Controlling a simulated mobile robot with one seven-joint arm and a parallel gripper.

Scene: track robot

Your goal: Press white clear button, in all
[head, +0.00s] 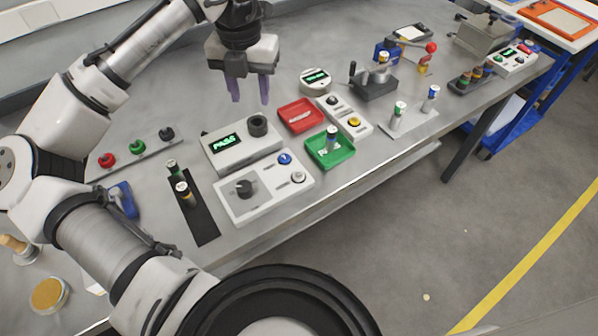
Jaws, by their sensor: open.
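A small white button (298,177) sits at the lower right of a white control panel (225,207) on the grey bench. Any label on the white button is too small to read.
Behind the panel, a tester box (272,146) shows green "PASS". A red tray (286,118) and green tray (345,154) stand to the right, by a box with a yellow button (354,122). A black strip (203,227) holding cylinders lies left of the panel. The bench's front edge is close.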

